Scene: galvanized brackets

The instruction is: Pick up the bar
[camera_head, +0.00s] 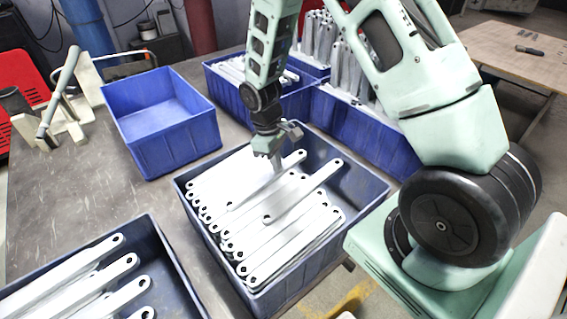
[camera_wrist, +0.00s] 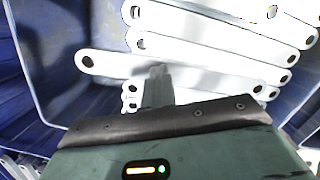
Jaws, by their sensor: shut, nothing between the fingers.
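Several flat white bars with a hole near each end lie stacked in a dark blue crate (camera_head: 352,215) in the middle of the head view. One bar (camera_head: 303,191) lies on top, slanting across the others. My gripper (camera_head: 277,168) is over the upper part of this pile, pointing down, with its fingers closed together and empty. In the wrist view my gripper (camera_wrist: 158,75) is in front of a long bar (camera_wrist: 200,75) whose holed end sticks out to the left. Whether the fingertips touch a bar, I cannot tell. Part of the pile is hidden behind the gripper.
An empty blue crate (camera_head: 158,98) stands at the upper left. Another crate with bars (camera_head: 70,272) is at the lower left. Blue crates (camera_head: 365,128) with upright and lying parts stand behind.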

